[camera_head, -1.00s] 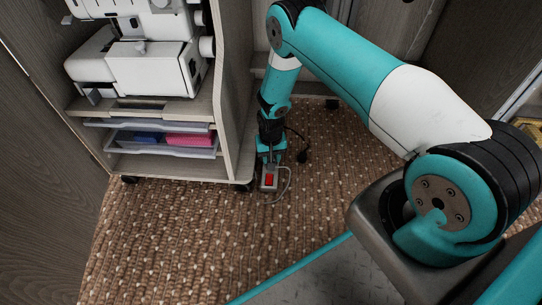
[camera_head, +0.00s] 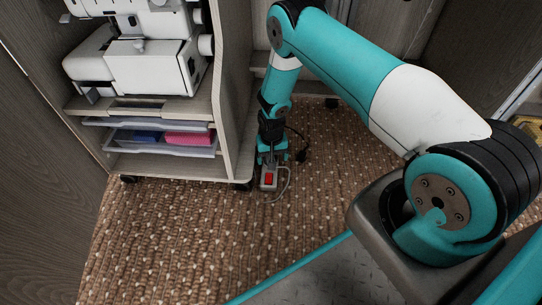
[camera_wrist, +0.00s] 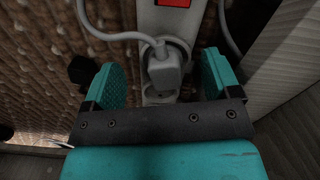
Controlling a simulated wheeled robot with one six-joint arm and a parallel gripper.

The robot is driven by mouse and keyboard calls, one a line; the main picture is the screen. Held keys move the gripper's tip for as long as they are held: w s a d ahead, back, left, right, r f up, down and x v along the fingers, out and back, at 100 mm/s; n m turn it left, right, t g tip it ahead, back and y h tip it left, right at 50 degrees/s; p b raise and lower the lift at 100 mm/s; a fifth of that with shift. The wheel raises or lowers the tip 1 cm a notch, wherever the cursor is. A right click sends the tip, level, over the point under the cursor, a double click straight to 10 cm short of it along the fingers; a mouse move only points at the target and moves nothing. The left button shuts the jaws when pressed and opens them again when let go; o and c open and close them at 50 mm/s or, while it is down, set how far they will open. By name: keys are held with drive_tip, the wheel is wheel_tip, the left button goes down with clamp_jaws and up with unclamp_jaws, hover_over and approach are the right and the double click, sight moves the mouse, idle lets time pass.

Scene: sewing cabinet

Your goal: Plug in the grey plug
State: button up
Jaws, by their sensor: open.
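The grey plug (camera_wrist: 165,72) sits at a round socket of the grey power strip (camera_wrist: 174,22) in the wrist view, its grey cord curving up and left. It looks seated there, but I cannot tell how deep its pins go. My gripper (camera_wrist: 164,76) is open, one teal finger on each side of the plug, with gaps between fingers and plug. In the head view my gripper (camera_head: 272,157) points down at the power strip (camera_head: 269,184) on the carpet, hiding the plug. The strip's red switch (camera_wrist: 173,2) shows in the wrist view.
A black plug (camera_wrist: 82,70) on a dark cord lies beside the strip, also in the head view (camera_head: 301,155). The sewing cabinet (camera_head: 232,140) on casters stands close left of my gripper. Carpet (camera_head: 190,235) in front is clear.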

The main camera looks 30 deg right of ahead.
drive_tip(key=shift+w+a, duration=0.2)
drive_tip(key=shift+a, duration=0.25)
